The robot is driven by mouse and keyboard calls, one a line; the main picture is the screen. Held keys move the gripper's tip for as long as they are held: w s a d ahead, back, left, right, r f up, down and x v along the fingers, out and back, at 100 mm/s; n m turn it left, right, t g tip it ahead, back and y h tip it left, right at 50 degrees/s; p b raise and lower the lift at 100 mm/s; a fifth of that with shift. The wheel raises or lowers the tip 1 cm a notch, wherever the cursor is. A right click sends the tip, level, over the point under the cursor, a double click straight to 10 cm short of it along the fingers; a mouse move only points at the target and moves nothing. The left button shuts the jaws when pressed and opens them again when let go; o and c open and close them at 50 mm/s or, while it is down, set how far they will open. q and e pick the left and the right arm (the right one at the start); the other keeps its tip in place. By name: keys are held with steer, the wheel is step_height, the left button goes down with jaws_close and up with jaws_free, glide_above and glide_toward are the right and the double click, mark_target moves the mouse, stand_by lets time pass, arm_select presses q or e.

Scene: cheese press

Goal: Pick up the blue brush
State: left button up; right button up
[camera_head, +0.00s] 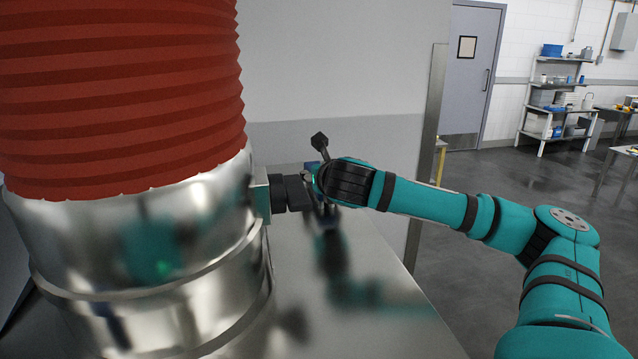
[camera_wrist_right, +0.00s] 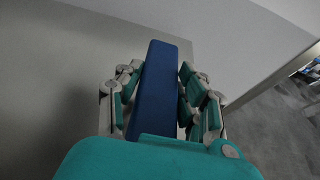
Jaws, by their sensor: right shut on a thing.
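The blue brush (camera_wrist_right: 157,90) shows in the right wrist view as a long blue block standing between the fingers. My right gripper (camera_wrist_right: 160,84) is shut on it, with a finger on each side. The brush's lower end is hidden behind my teal gripper body, and no bristles are visible. In the head view my right arm reaches in from the right to the steel table top, and its gripper end (camera_head: 322,190) is mostly hidden by the wrist. Only a small bit of blue shows there. My left gripper is not in view.
A large shiny steel cylinder (camera_head: 150,260) with red ribbed bellows (camera_head: 115,95) fills the left, close to my right gripper. The steel table (camera_head: 385,325) is bare in front. A pale panel (camera_head: 335,60) stands behind. A door and shelves are far off at right.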

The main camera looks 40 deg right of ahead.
steer(key=shift+r, duration=0.5)
step_height(320, 180, up, 2)
steer(key=shift+r+b, duration=0.1)
steer(key=shift+b, duration=0.3)
steer(key=s+d+b, duration=0.6)
steer(key=s+d, duration=0.4)
steer(key=s, duration=0.2)
steer(key=shift+d+r, duration=0.25)
steer(key=shift+d, duration=0.1)
steer(key=shift+w, duration=0.1)
